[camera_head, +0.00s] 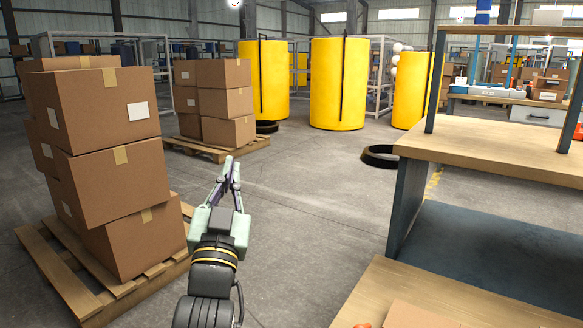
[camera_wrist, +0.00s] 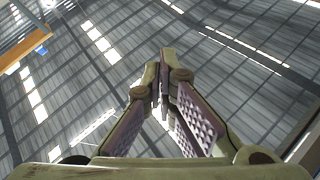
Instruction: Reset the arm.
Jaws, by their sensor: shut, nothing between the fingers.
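My gripper (camera_head: 232,163) is raised in the lower middle of the head view, with its fingers pointing up and away. Its fingertips are together and nothing is held. In the wrist view my gripper (camera_wrist: 165,60) also shows with its tips closed, against the roof of the hall. The gripper is in open air, apart from the boxes on the left and the workbench on the right.
Stacked cardboard boxes (camera_head: 112,140) stand on a pallet (camera_head: 62,262) at left, with more boxes (camera_head: 215,102) behind. Yellow tanks (camera_head: 338,85) stand at the back. A wooden workbench (camera_head: 490,150) fills the right. A black ring (camera_head: 379,157) lies on the floor. The middle floor is clear.

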